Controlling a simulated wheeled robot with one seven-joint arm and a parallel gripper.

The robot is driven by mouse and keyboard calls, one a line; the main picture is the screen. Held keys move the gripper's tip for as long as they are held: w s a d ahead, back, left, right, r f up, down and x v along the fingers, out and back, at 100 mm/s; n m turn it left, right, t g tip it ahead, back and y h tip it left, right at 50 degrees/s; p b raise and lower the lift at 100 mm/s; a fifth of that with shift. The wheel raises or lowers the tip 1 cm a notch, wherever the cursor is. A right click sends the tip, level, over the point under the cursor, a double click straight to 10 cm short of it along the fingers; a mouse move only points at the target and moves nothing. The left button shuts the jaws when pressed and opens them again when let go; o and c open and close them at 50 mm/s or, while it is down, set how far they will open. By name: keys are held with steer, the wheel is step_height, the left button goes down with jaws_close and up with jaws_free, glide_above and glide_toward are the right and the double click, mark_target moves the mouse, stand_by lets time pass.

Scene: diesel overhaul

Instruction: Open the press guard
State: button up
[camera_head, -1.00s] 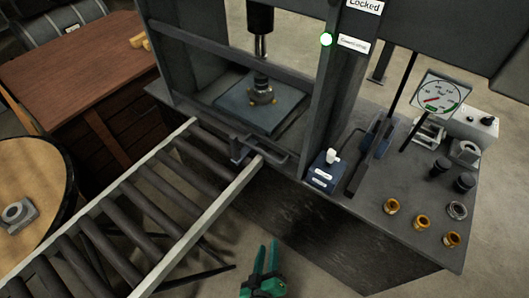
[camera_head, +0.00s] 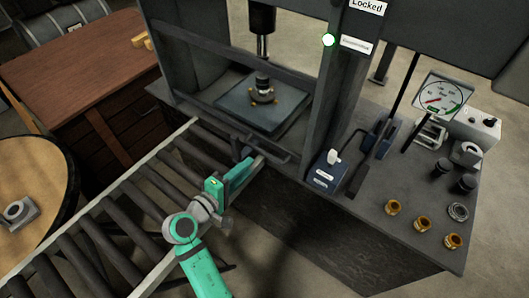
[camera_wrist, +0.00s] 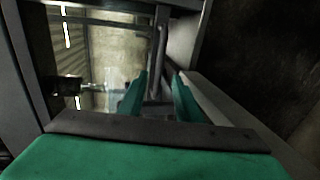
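The press guard (camera_head: 228,128) is a dark frame across the front of the press, with a grey bar handle (camera_head: 271,153) low on its front. My gripper (camera_head: 247,165) is at the left part of the handle, above the end of the roller conveyor. The wrist view shows the two green fingers (camera_wrist: 158,98) apart, with a grey bar running between and beyond them. They do not look closed on it, and contact cannot be told. Behind the guard, a dark plate (camera_head: 262,101) lies under the press ram (camera_head: 262,45).
The roller conveyor (camera_head: 130,208) runs from the press to the lower left. A green-white lamp (camera_head: 328,40) and a "Locked" label (camera_head: 366,6) are on the press post.

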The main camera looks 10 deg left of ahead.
mark_target(264, 151)
steer(key=x, duration=1)
steer(key=shift+w+d, duration=0.2)
steer(key=shift+w, duration=0.15)
jaws_close()
